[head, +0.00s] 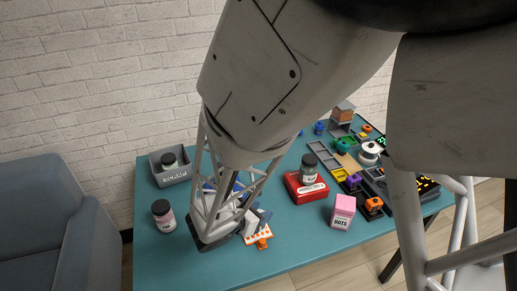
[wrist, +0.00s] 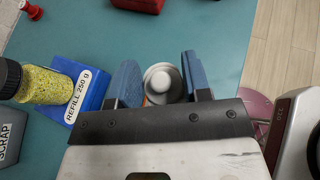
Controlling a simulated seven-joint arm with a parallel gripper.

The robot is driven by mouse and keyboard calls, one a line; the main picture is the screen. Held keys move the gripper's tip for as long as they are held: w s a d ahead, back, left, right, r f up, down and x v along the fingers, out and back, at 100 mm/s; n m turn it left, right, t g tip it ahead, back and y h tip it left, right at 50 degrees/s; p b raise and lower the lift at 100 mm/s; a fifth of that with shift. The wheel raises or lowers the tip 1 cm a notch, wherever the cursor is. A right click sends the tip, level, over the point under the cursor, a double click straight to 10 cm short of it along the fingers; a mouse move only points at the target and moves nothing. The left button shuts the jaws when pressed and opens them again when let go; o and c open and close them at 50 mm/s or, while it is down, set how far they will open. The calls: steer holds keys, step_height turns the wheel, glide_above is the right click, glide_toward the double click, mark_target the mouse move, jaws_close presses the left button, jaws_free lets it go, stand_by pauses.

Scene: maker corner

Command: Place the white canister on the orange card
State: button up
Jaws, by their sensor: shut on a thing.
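In the head view the canister (head: 250,223) shows as a pale shape by the fingers, partly hidden by my arm. The orange card (head: 251,241), with a white pattern, lies on the teal table just below and in front of the fingers. In the wrist view only a sliver of orange shows beside the canister. I cannot tell whether the canister touches the card.
A blue refill block (wrist: 82,88) and a yellow-filled jar (wrist: 45,84) are left of my gripper in the wrist view. A grey bin (head: 174,178), a dark-lidded jar (head: 164,217), a red box (head: 304,191) and a pink box (head: 342,212) stand around it. Table shows bare at front.

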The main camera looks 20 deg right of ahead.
steer(key=s+f+n+t, duration=0.1)
steer(key=s+f, duration=0.1)
steer(key=s, duration=1.3)
steer(key=shift+f+n+t+y, duration=0.25)
steer(key=shift+n+t+y, duration=0.05)
steer(key=shift+y, duration=0.1)
steer(key=shift+w, duration=0.15)
glide_above(258, 235)
steer(key=shift+s+f, duration=0.25)
steer(key=shift+f, duration=0.5)
steer(key=shift+f, duration=1.75)
steer(key=shift+f, duration=0.1)
